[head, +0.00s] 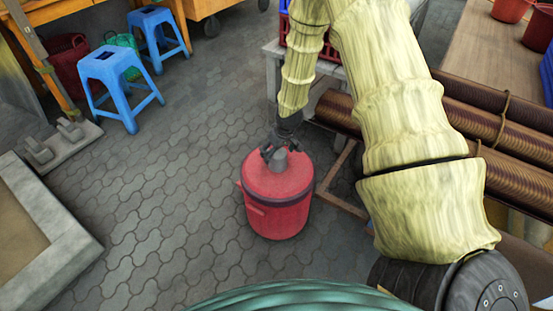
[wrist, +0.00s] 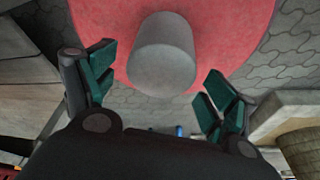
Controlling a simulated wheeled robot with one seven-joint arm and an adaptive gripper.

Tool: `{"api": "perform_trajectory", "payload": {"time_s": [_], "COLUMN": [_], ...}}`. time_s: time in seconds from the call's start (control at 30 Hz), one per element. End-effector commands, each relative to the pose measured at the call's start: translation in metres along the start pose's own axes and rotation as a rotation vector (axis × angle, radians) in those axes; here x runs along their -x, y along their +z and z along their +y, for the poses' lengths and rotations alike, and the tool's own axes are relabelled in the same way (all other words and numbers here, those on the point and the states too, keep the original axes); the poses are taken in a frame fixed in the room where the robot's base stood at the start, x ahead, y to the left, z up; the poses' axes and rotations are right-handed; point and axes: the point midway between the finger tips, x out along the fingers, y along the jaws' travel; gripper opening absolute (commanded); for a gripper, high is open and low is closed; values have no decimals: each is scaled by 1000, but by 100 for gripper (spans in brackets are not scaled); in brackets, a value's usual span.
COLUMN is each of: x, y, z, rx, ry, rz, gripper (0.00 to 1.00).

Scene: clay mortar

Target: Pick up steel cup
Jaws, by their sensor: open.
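The steel cup (head: 279,160) is a small grey cylinder on top of a red drum (head: 275,212). In the wrist view the cup (wrist: 162,52) looks plain grey and lies between and a little beyond my fingertips, with the red drum top (wrist: 225,35) under it. My gripper (head: 275,148) is over the drum top at the cup. In the wrist view my gripper (wrist: 152,85) is open, with one green-padded finger on each side and gaps between the fingers and the cup. I cannot tell its exact height against the cup.
Ribbed brown pipes (head: 475,115) lie right of the drum, near a wooden frame (head: 340,180). Two blue stools (head: 112,75) stand at upper left. A concrete-edged trough (head: 65,235) is at lower left. The paved floor (head: 160,190) left of the drum is clear.

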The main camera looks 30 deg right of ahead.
Motion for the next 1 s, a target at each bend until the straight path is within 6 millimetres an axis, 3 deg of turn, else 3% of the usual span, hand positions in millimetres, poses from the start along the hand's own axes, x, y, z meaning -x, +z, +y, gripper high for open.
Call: {"api": "perform_trajectory", "payload": {"time_s": [0.2,0.5,0.77,1.0], "x": [-31,-35,-35,-35], "y": [2,2,2,2], "z": [2,1,1,1], "rx": [0,-1,-1,-1], "ry": [0,0,0,0], "rz": [-1,0,-1,0], "gripper": [85,85,38,35]}}
